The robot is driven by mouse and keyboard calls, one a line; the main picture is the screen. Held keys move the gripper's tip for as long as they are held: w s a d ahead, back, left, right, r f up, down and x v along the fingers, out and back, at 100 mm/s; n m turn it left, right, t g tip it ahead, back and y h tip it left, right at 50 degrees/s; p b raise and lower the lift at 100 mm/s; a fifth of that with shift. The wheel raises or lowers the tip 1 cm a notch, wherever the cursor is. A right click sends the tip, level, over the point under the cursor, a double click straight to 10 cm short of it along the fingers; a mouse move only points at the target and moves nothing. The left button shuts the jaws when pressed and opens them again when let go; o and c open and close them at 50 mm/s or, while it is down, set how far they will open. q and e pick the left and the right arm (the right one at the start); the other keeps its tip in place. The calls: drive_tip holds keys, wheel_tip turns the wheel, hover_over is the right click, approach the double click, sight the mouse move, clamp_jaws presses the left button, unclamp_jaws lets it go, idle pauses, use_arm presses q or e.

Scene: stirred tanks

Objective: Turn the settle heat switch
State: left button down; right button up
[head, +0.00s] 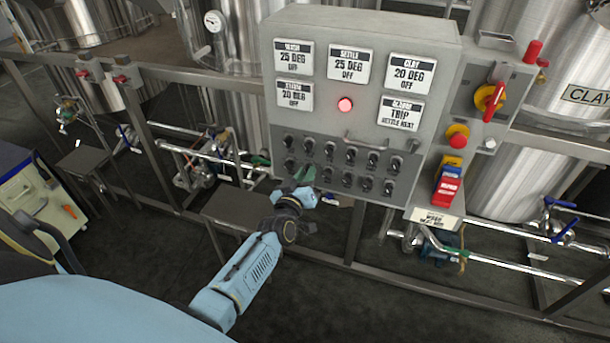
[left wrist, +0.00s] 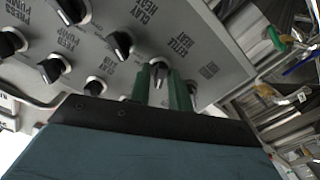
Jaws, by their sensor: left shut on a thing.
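The grey control panel (head: 370,60) carries two rows of black knob switches. In the left wrist view, the settle heat switch (left wrist: 160,70) is a black knob with its label printed beside it. My left gripper (head: 304,174) has its green fingers at the lower left of the switch rows. In the left wrist view the gripper (left wrist: 160,85) has one finger on each side of this knob and is shut on it. In the head view the fingers cover the knob. The settle display (head: 350,65) reads 25 DEG OFF. My right gripper is not in view.
Other knobs, such as the clay heat switch (left wrist: 120,45), sit close by. The alarm display (head: 400,112) reads TRIP, SETTLE HEAT. A red lamp (head: 345,104) glows. A handle (head: 365,142) juts out above the switches. Red-and-yellow controls (head: 490,98) are at right. Pipes and rails run below.

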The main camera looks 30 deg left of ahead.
use_arm(q)
drive_tip(key=n, duration=0.6)
drive_tip(key=shift+n+b, duration=0.3)
drive_tip(key=shift+b, duration=0.1)
idle(0.4)
drive_tip(key=c, duration=1.5)
unclamp_jaws()
drive_tip(key=shift+s, duration=0.15)
drive_tip(key=p+v, duration=0.1)
drive_tip(key=v, duration=1.2)
drive_tip(key=shift+s, duration=0.1)
drive_tip(key=shift+f, duration=0.1)
